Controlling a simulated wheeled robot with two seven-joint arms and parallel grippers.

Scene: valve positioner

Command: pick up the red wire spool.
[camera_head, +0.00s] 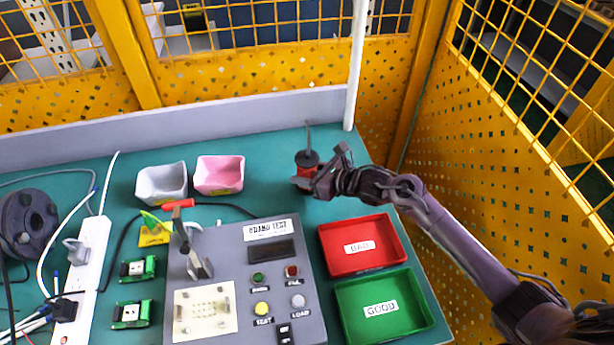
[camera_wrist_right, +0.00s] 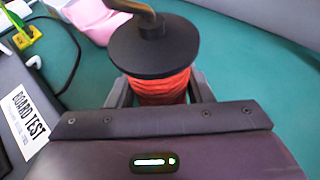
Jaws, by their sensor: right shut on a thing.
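The red wire spool (camera_head: 305,171) stands at the back of the green table, with a black disc on top and a thin rod rising from it. In the right wrist view the red wire spool (camera_wrist_right: 158,86) is upright between the two fingers, its black top disc facing the camera. My right gripper (camera_head: 308,181) reaches in from the right and is shut on the spool; the fingers also show in the right wrist view (camera_wrist_right: 160,92). I cannot tell whether the spool's base touches the table. My left gripper is not in view.
A pink bin (camera_head: 219,176) and a grey bin (camera_head: 161,184) stand left of the spool. A red BAD tray (camera_head: 397,226) and a green GOOD tray (camera_head: 425,292) lie in front. A grey board tester (camera_head: 240,270) fills the middle. A white pole (camera_head: 356,70) and yellow fence stand behind.

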